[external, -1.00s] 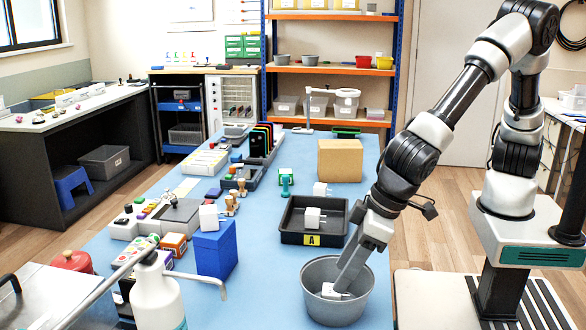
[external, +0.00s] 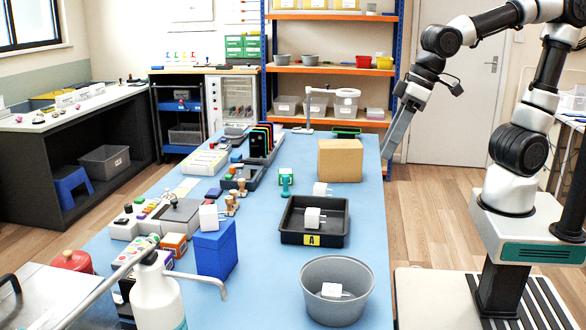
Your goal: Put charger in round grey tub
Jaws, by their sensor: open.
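The round grey tub (external: 312,270) stands at the front right of the blue table. A white charger (external: 332,290) lies inside it, apart from my gripper. My gripper (external: 388,152) is raised beyond the table's right edge, well away from the tub; it is open and nothing shows in it. Similar white chargers are elsewhere: one in the black tray (external: 287,238) marked A, one behind that tray (external: 320,189), and one on the blue box (external: 209,217).
A cardboard box (external: 340,160) stands behind the black tray. A white pump bottle (external: 158,295) is at the front left. Stamps, small boxes and a rack of phones (external: 262,140) line the left side. The strip right of the tray is clear.

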